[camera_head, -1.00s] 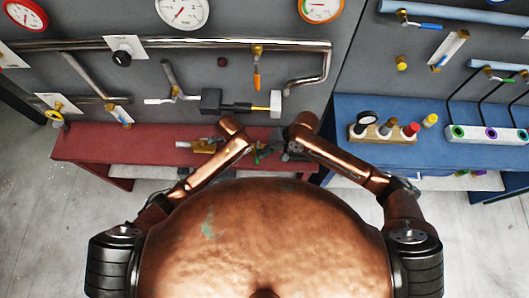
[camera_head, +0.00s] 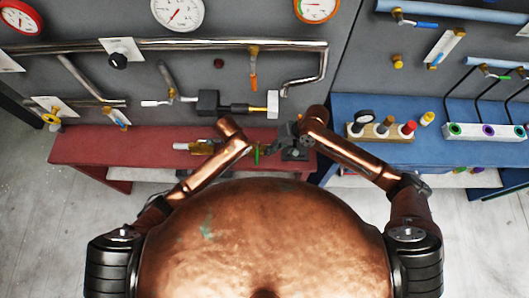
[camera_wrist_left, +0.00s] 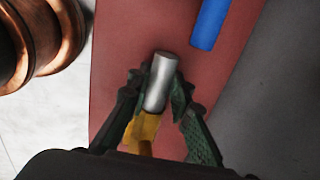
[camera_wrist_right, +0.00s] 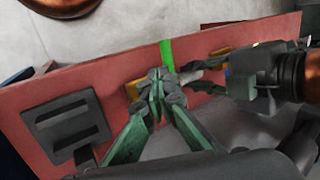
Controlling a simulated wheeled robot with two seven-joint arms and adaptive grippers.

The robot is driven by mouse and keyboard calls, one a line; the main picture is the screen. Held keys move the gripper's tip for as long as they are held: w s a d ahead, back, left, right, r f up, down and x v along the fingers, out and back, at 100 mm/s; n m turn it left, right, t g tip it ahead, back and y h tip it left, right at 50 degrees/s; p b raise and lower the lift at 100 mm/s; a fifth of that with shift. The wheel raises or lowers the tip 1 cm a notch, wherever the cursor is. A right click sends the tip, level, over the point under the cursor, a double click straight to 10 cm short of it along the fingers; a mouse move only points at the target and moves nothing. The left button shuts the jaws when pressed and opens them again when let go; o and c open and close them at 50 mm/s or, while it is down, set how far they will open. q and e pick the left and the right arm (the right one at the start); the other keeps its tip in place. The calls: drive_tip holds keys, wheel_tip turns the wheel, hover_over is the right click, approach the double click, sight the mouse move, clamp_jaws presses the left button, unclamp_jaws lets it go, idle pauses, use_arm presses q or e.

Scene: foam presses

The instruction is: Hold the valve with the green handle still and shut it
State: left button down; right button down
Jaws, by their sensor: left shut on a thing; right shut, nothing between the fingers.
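The valve with the green handle (camera_head: 257,154) is over the red bench, partly hidden by my arms. In the right wrist view its green handle (camera_wrist_right: 167,53) stands up beyond my right fingertips, with brass (camera_wrist_right: 133,89) beside them. My left gripper (camera_wrist_left: 160,105) is shut on the valve's brass and silver end (camera_wrist_left: 158,84); it also shows in the right wrist view (camera_wrist_right: 205,80). My right gripper (camera_head: 281,146) is shut and empty close to the handle. Its fingertips (camera_wrist_right: 164,84) overlap the valve in view; I cannot tell whether they touch it.
Pipes and gauges fill the wall behind. The blue bench (camera_head: 350,103) on the right holds a wooden block with coloured knobs (camera_head: 370,132).

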use_arm(q)
drive_tip(key=shift+a, duration=0.15)
use_arm(e)
drive_tip(key=v, duration=1)
drive_tip(key=shift+s, duration=0.35)
use_arm(q)
drive_tip(key=c, duration=1.7)
unclamp_jaws()
drive_tip(key=shift+o, duration=0.2)
